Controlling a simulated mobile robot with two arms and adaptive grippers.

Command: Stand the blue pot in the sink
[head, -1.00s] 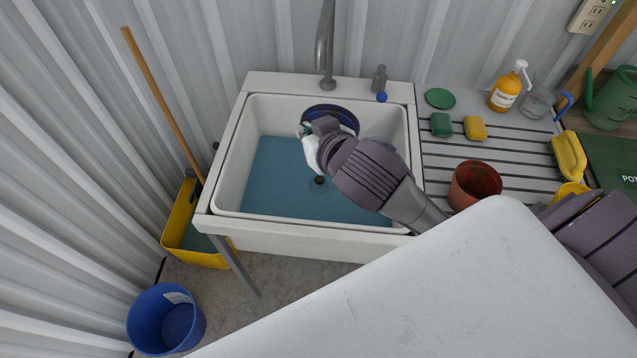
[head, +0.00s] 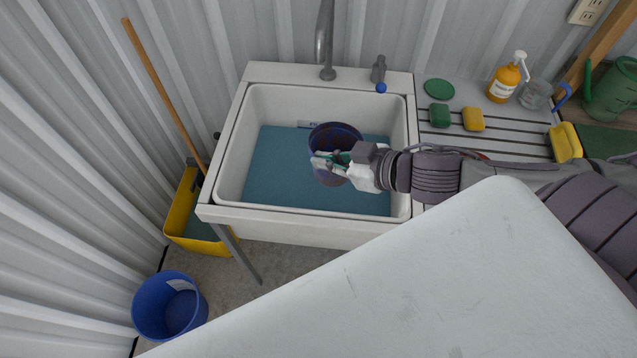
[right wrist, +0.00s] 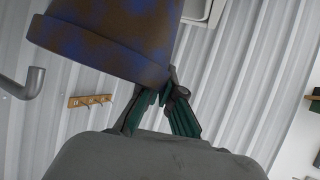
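The blue pot (head: 330,132), blue with brown patches, is inside the outline of the white sink (head: 228,150), right of its middle, with its opening facing up. My right gripper (head: 335,160) is at the pot's near rim, its arm coming in from the right. In the right wrist view the pot (right wrist: 110,30) fills the upper left, and the fingers (right wrist: 158,98) close together at its thick rim. I cannot tell whether the pot's base touches the sink bottom. My left gripper is not in view.
A tap (head: 326,50) rises at the sink's back edge. The drainboard on the right holds a green sponge (head: 439,115), a yellow sponge (head: 473,119) and a soap bottle (head: 503,82). A blue bucket (head: 168,308) stands on the floor. The sink's left half is clear.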

